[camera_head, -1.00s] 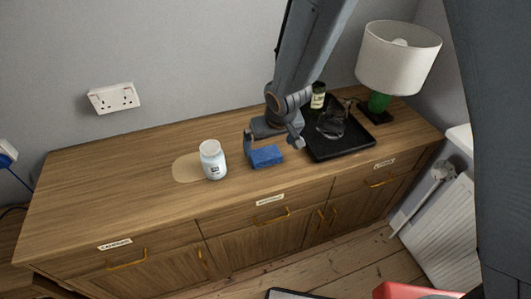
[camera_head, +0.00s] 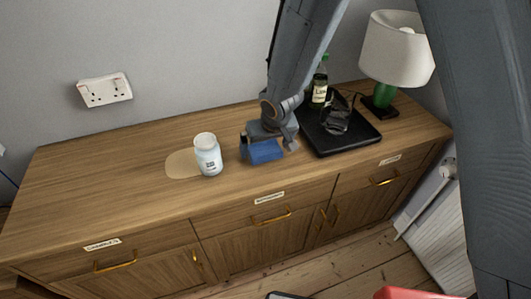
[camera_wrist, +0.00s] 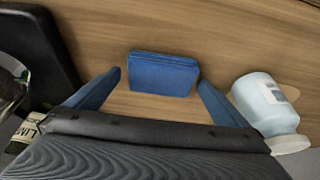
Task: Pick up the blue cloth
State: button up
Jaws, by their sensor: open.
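The blue cloth (camera_head: 264,152) is a folded block lying on the wooden sideboard, between a white jar and a black tray. In the wrist view the cloth (camera_wrist: 163,74) lies just beyond my fingertips, roughly centred between them. My gripper (camera_head: 268,145) is low over the sideboard at the cloth, with a finger on either side of it in the head view. In the wrist view my gripper (camera_wrist: 160,82) is open and empty, its two blue-looking fingers spread wide. The cloth is not gripped. Its rear part is partly hidden by my gripper in the head view.
A white jar (camera_head: 208,157) stands close left of the cloth; in the wrist view the jar (camera_wrist: 264,100) is near one finger. A black tray (camera_head: 350,143) with a dark glass item and a bottle (camera_head: 319,88) is at right. A lamp (camera_head: 396,50) stands behind.

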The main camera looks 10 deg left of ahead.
aim_at(266, 149)
jog(key=c, duration=1)
jog(key=shift+r, duration=0.2)
notch_tip(266, 149, up, 7)
jog(key=p, duration=1.2)
jog(key=shift+r, duration=0.15)
jog(key=shift+r+b, duration=0.65)
jog(key=shift+r, duration=0.5)
